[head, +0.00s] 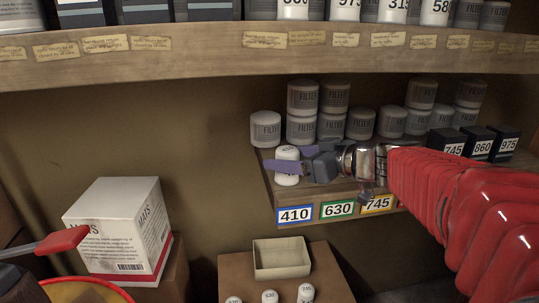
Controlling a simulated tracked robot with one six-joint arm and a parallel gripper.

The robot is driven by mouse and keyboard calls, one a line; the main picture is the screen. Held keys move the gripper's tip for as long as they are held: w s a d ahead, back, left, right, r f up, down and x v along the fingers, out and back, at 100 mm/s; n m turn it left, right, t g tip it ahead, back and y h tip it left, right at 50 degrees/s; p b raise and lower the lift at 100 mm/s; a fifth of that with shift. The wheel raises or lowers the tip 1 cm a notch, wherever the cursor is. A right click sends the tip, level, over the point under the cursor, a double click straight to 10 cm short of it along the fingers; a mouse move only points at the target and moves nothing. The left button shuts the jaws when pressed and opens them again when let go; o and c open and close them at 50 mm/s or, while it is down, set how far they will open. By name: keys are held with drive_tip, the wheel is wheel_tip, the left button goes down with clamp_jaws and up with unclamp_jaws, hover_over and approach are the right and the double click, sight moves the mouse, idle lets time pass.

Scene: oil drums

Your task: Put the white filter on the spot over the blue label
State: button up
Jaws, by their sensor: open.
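A small white filter (287,179) stands upright at the left end of the lower shelf, behind the blue label. The blue label (295,214) reads 410 and is at the left end of the shelf's front edge. My gripper (294,158) reaches in from the right at the white filter. Its jaws are open, and one purple finger crosses in front of the filter. The other finger is partly hidden behind the filter and the gripper body, so contact is unclear.
Green 630 (338,209) and yellow 745 (377,203) labels sit to the right. Grey filter cans (302,98) stand stacked behind; dark boxes (447,142) are at right. Below are an open tray (280,258) and several small white filters (305,293). The upper shelf (210,55) overhangs.

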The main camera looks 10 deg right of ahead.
idle(0.3)
drive_tip(key=v, duration=1.3)
drive_tip(key=shift+s+d, duration=0.2)
drive_tip(key=shift+s, duration=0.1)
drive_tip(key=shift+r, duration=0.15)
drive_tip(key=w+d+r+m+t+h, duration=0.5)
drive_tip(key=d+r+m+t+h, duration=0.1)
drive_tip(key=h, duration=0.4)
drive_tip(key=s+a+f+g, duration=0.6)
drive_tip(key=s+f, duration=0.4)
drive_tip(key=f, duration=0.3)
drive_tip(key=s+a+f+m+g+y, duration=0.1)
drive_tip(key=s+a+f+g, duration=0.5)
drive_tip(key=s+f, duration=0.4)
wheel_tip(320, 180, down, 3)
drive_tip(key=shift+s+a+r, duration=0.1)
drive_tip(key=shift+s+a, duration=0.2)
drive_tip(key=shift+a, duration=0.6)
